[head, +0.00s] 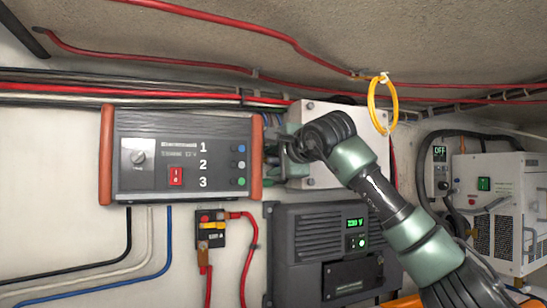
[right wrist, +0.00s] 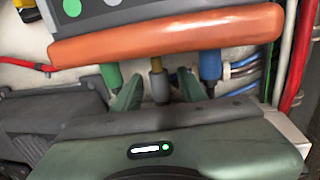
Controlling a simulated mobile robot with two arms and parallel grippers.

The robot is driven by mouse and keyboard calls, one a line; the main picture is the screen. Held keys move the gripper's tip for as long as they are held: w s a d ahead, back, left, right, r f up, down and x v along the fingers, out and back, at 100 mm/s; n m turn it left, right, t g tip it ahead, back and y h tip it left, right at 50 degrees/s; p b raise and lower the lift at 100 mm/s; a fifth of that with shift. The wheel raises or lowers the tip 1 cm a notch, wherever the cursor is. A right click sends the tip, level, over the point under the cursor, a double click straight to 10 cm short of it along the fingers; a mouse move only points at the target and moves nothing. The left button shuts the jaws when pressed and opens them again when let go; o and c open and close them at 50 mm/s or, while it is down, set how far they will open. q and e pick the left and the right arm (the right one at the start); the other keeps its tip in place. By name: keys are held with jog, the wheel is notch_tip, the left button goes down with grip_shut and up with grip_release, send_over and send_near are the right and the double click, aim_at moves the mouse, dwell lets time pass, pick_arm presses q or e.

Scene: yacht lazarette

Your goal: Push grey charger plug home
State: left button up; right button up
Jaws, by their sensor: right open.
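The charger (head: 183,155) is a grey wall box with orange ends and numbers 1, 2, 3 on its front. In the right wrist view its orange end (right wrist: 165,36) has three plugs in a row. The grey plug (right wrist: 160,90) is in the middle, with a brass-coloured part showing between it and the orange end. A green plug (right wrist: 111,76) and a blue plug (right wrist: 210,66) sit closer against the end. My right gripper (head: 277,160) is at the charger's right side, open, its fingertips (right wrist: 159,80) on either side of the grey plug. Contact cannot be told. My left gripper is not in view.
A dark inverter box (head: 310,235) with a green display hangs below right. A pale panel (head: 320,118) is behind my right wrist. Blue and red cables (right wrist: 293,60) run beside the plugs.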

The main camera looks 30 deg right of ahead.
jog(key=shift+s+r, duration=0.1)
jog(key=shift+s, duration=0.05)
jog(key=shift+c, duration=0.6)
grip_shut()
jog(key=shift+a, duration=0.1)
dwell(0.7)
